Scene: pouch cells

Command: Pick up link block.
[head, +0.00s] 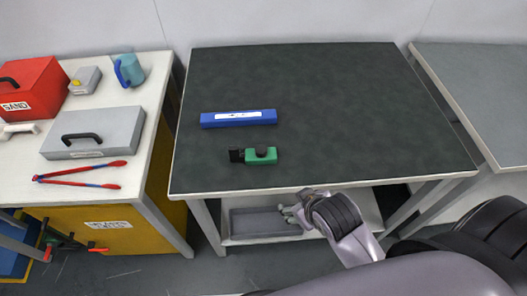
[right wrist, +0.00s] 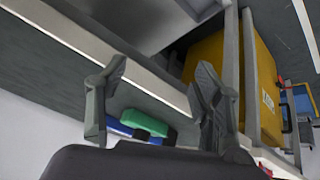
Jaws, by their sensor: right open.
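A small green block with black parts (head: 262,156), which looks like the link block, lies on the dark table top (head: 330,110) near its front left. A long blue bar with a white label (head: 238,118) lies just behind it. My right gripper (head: 292,213) is in front of the table's front edge, to the right of the green block and apart from it. In the right wrist view the fingers (right wrist: 160,80) are spread with nothing between their tips. The green block (right wrist: 146,123) and blue bar (right wrist: 118,128) show beyond them, partly hidden by the gripper body. My left gripper is out of view.
A grey tray (head: 258,222) sits on the shelf under the table. The table's right and back are clear.

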